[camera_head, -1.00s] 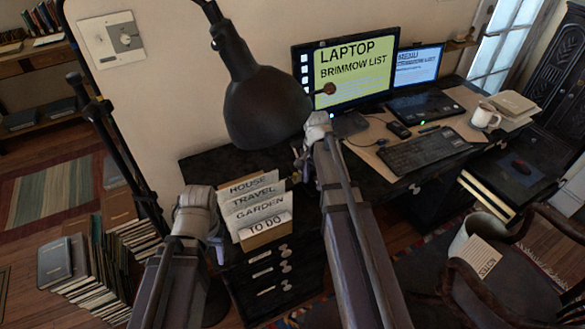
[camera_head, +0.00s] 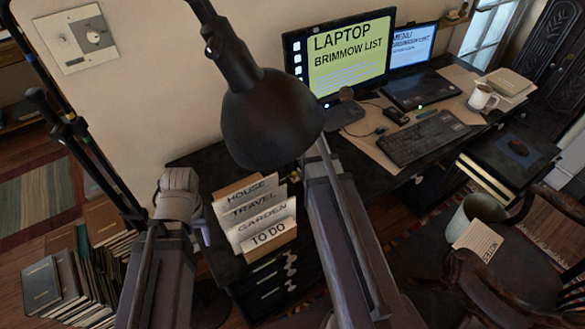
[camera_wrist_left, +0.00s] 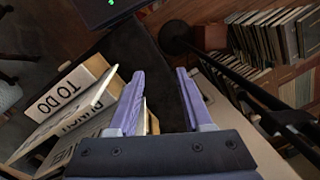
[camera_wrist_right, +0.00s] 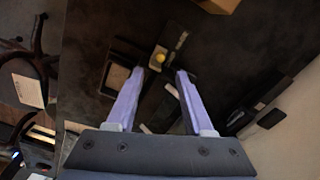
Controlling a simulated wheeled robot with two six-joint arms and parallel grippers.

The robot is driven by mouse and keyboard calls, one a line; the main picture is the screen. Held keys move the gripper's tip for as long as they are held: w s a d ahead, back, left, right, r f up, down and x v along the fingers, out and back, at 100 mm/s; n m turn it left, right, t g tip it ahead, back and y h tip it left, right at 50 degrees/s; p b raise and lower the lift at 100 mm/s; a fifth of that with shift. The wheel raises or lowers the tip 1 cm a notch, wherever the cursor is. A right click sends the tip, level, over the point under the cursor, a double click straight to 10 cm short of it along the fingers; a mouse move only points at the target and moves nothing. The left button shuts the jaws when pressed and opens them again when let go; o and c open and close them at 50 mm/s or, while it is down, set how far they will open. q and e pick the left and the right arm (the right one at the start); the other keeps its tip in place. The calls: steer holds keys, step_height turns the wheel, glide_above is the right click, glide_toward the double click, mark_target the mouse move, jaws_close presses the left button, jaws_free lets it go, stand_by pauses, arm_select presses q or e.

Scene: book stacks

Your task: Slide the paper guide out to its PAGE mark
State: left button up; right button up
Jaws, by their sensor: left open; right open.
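I cannot make out a paper guide or a PAGE mark for certain in any view. In the right wrist view, a small dark device with a yellow spot (camera_wrist_right: 160,57) and a light strip lies on the dark desk top, just beyond my right gripper (camera_wrist_right: 160,72). Its fingers are apart with nothing between them. In the head view the lamp and my right arm hide that area. My left gripper (camera_wrist_left: 160,72) is open and empty, close beside the file box (camera_wrist_left: 95,66); one finger overlaps the box in the picture.
A black lamp (camera_head: 270,120) hangs over my right arm. The file box (camera_head: 285,238) holds labelled cards at the desk's left end. A monitor (camera_head: 345,60), a keyboard (camera_head: 422,138) and a mug (camera_head: 482,98) occupy the right side. Stacked books (camera_head: 75,285) stand at lower left.

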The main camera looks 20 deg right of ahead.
mark_target(294, 173)
arm_select(q)
steer(key=shift+f+b, duration=3.85)
steer(key=shift+f, duration=0.05)
arm_select(e)
steer(key=shift+f, duration=3.95)
steer(key=shift+c, duration=0.4)
jaws_close()
